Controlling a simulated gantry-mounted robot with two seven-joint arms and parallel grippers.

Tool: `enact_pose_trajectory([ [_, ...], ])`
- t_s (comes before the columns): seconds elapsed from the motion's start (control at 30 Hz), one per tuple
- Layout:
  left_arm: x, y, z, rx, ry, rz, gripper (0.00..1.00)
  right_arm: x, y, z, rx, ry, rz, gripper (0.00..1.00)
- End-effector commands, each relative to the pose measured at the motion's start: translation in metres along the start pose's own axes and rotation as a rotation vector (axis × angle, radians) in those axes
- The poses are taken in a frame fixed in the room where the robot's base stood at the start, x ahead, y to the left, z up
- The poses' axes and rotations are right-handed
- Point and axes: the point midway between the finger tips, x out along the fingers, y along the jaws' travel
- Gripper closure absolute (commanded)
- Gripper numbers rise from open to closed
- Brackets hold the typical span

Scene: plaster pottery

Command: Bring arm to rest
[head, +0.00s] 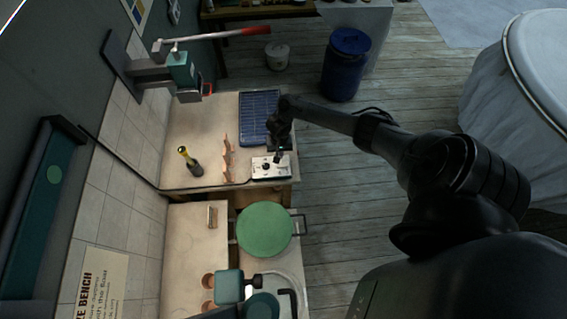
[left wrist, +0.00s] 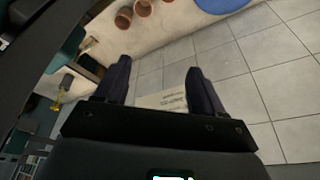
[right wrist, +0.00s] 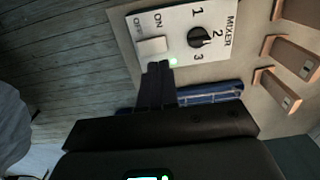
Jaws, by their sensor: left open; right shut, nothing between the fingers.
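My right arm reaches in from the right in the head view. My right gripper (head: 277,158) is over the white mixer control box (head: 271,167) at the front of the far bench. In the right wrist view its two fingers (right wrist: 160,72) are together and empty. Their tips are close to the ON/OFF rocker switch (right wrist: 152,46); I cannot tell if they touch it. A green light shows beside the switch, and the black dial (right wrist: 199,37) is to its right. My left gripper (left wrist: 158,78) is open and empty in the left wrist view, with tiled wall and a paper sign beyond it.
Terracotta tool rests (head: 228,157), a yellow-topped bottle (head: 190,161) and a blue tray (head: 259,117) are on the far bench. A green disc (head: 264,230) is nearer. A lever press (head: 180,75) overhangs the left. A blue barrel (head: 346,65) stands on open floor.

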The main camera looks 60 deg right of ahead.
Motion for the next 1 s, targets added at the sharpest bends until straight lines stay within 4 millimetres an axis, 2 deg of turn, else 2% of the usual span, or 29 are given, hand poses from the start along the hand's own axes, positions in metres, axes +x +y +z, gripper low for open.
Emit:
enact_pose_trajectory([
  [0.37,0.001,-0.002,0.001,0.009,-0.002,-0.007,0.31,0.004,0.004,0.003,0.0,-0.004,0.007,1.0],
  [0.47,0.001,-0.003,0.001,0.011,-0.002,-0.009,0.31,0.015,0.016,0.014,-0.001,-0.023,0.028,1.0],
  [0.57,0.001,-0.003,0.001,0.013,-0.002,-0.01,0.31,0.036,0.033,0.042,-0.005,-0.067,0.057,1.0],
  [0.67,0.001,-0.003,0.001,0.013,-0.002,-0.01,0.31,0.062,0.05,0.091,-0.019,-0.136,0.081,1.0],
  [0.77,0.001,-0.003,0.001,0.012,-0.002,-0.009,0.31,0.084,0.05,0.161,-0.045,-0.206,0.051,1.0],
  [0.8,0.001,-0.003,0.001,0.011,-0.002,-0.009,0.31,0.089,0.044,0.192,-0.049,-0.223,0.024,1.0],
  [0.9,0.001,-0.002,0.001,0.008,-0.002,-0.006,0.31,0.086,0.019,0.265,-0.092,-0.225,-0.071,1.0],
  [1.0,0.001,-0.001,0.001,0.005,-0.001,-0.004,0.31,0.059,-0.011,0.312,-0.18,-0.167,-0.179,1.0],
])
